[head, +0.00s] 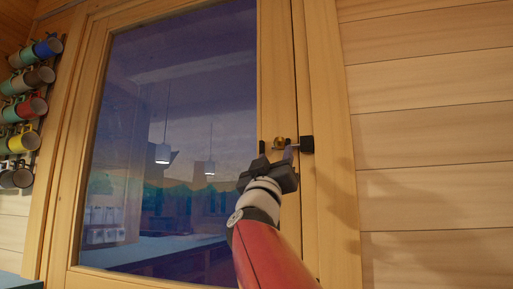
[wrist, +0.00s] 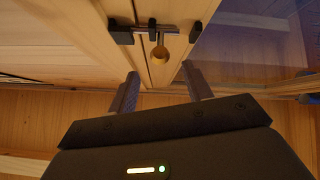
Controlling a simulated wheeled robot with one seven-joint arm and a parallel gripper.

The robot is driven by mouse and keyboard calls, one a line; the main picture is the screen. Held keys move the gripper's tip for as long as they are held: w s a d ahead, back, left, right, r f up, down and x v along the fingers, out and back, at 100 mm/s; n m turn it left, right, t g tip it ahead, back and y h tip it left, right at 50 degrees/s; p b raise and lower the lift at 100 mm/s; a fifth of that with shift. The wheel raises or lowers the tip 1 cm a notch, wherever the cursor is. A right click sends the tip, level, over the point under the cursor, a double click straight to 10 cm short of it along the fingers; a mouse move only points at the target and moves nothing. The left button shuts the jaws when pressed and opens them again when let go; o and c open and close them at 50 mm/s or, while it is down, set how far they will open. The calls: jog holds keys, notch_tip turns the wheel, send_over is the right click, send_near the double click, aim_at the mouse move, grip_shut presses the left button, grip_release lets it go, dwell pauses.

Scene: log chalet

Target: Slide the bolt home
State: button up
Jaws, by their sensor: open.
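A metal bolt rod with a round brass knob (head: 279,142) lies level across the window's wooden frame. A black block (head: 307,144) sits at the rod's right end, on the jamb side. In the wrist view, where left and right are reversed, the rod and knob (wrist: 160,54) show between a black block (wrist: 120,30) at left and a black bracket (wrist: 197,31) at right. I cannot tell whether the rod's tip is inside the block. My gripper (head: 275,153) is open and empty just below the knob. In the wrist view its fingertips (wrist: 160,71) stand either side of the knob, short of it.
The large glass pane (head: 170,140) fills the left of the head view. A plank wall (head: 430,140) is at right. Several mugs (head: 22,110) hang at far left. A blue-green surface (head: 12,281) shows at the bottom left. Room around the bolt is clear.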

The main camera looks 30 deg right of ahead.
aim_at(278, 145)
jog(key=p+x, duration=0.1)
jog(key=x, duration=0.4)
jog(key=shift+d, duration=0.1)
